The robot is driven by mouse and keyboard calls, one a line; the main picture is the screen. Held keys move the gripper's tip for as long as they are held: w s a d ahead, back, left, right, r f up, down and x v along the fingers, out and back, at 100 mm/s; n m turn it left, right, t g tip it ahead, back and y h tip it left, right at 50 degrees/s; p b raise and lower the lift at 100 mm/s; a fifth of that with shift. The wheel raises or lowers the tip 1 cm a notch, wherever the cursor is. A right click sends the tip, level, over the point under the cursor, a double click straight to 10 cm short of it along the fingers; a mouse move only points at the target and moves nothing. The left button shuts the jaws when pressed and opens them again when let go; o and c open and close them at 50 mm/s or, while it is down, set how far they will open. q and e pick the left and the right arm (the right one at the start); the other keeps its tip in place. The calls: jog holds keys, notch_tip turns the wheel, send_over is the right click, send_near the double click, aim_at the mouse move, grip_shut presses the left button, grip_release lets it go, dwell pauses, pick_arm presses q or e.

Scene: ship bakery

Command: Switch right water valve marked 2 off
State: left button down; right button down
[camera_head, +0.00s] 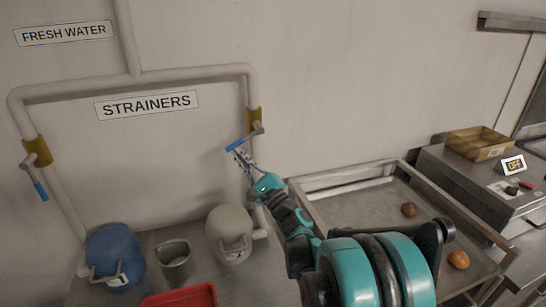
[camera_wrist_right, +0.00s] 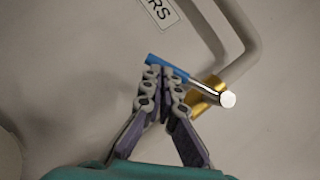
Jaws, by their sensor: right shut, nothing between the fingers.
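The right water valve (camera_head: 254,122) is a brass-coloured body on the right white pipe below the STRAINERS sign. Its grey lever has a blue handle (camera_head: 236,144) pointing left and slightly down, across the pipe. My right gripper (camera_head: 241,156) is shut and empty just below the blue handle. In the right wrist view the closed fingertips (camera_wrist_right: 161,73) overlap the lower edge of the blue handle (camera_wrist_right: 165,65), with the brass valve body (camera_wrist_right: 205,95) to the right. I cannot tell whether they touch. No number is readable on the valve. My left gripper is not in view.
A left valve (camera_head: 37,152) has its blue handle pointing down. Below stand a blue canister (camera_head: 113,256), a metal cup (camera_head: 174,262), a beige canister (camera_head: 229,231) and a red tray (camera_head: 180,299). A metal-rimmed tray table (camera_head: 345,205) with brown buns lies to the right.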

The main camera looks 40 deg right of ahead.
jog(key=shift+w+a+r+p, duration=0.2)
jog(key=shift+a+r+p, duration=0.15)
jog(key=shift+a+r, duration=0.25)
jog(key=shift+w+a+r+p, duration=0.1)
jog(key=shift+a+r+p, duration=0.1)
jog(key=shift+r+p, duration=0.25)
jog(key=shift+w+a+r+p, duration=0.1)
jog(key=shift+a+r+p, duration=0.1)
jog(key=shift+r, duration=0.4)
jog(key=s+a+f+b, duration=0.2)
jog(key=s+f+b, duration=0.1)
jog(key=s+f, duration=0.5)
jog(key=shift+s+a+f, duration=0.3)
jog(key=shift+s+f, duration=0.1)
jog(key=shift+f, duration=0.4)
